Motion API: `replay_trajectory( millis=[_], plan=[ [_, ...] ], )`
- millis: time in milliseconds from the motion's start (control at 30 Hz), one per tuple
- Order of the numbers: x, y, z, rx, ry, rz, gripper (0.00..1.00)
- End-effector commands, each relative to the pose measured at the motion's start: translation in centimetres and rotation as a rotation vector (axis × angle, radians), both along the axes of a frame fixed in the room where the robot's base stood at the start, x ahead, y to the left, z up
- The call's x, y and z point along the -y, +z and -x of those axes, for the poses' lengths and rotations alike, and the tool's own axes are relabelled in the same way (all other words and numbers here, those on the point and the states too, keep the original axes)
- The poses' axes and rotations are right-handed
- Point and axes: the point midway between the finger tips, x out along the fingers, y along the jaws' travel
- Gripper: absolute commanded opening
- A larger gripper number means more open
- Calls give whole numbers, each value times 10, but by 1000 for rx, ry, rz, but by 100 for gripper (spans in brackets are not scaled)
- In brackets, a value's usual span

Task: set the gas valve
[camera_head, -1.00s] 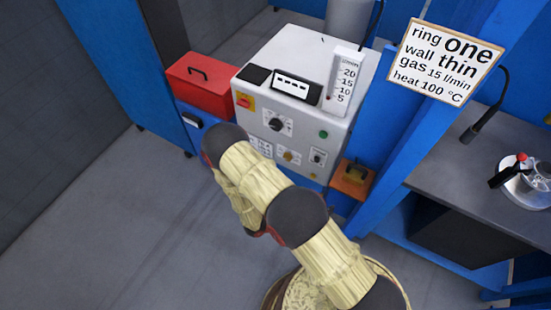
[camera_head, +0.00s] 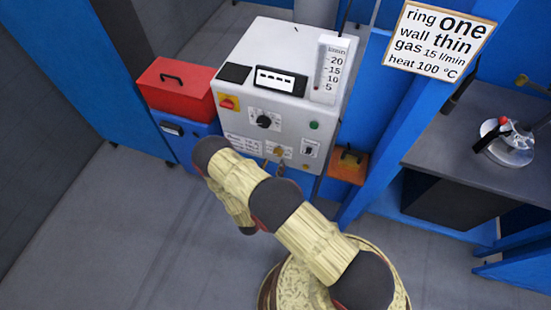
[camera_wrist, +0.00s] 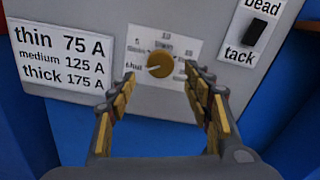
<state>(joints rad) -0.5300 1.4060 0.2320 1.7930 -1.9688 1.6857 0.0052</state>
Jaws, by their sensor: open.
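The gas valve is a round brass knob (camera_wrist: 160,64) on a white scale plate on the front of the pale cabinet. Its light pointer mark faces left and slightly down, toward the low end of the scale. The knob also shows in the head view (camera_head: 279,151), low on the cabinet front. My gripper (camera_wrist: 161,80) is open, its two fingers either side of the knob in the wrist view; I cannot tell whether they touch it. The flow gauge (camera_head: 330,70) stands on the cabinet, marked 5 to 20, with a small dark float near the bottom.
A sign (camera_head: 440,40) reads ring one, wall thin, gas 15 l/min, heat 100 °C. A black dial (camera_head: 264,121), a bead/tack switch (camera_wrist: 256,35) and an amperage label (camera_wrist: 66,62) are near the knob. A red toolbox (camera_head: 176,90) stands left, an orange box (camera_head: 348,165) right.

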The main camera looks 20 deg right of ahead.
Motion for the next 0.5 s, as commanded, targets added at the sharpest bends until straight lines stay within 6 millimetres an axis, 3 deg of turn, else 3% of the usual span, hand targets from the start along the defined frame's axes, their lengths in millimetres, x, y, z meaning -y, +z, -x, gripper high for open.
replay_trajectory(
  millis=[200, 500],
  plan=[
    [19, -1, -24, 0, -3, -1, 50],
    [25, 0, -34, -1, 0, 1, 50]
  ],
)
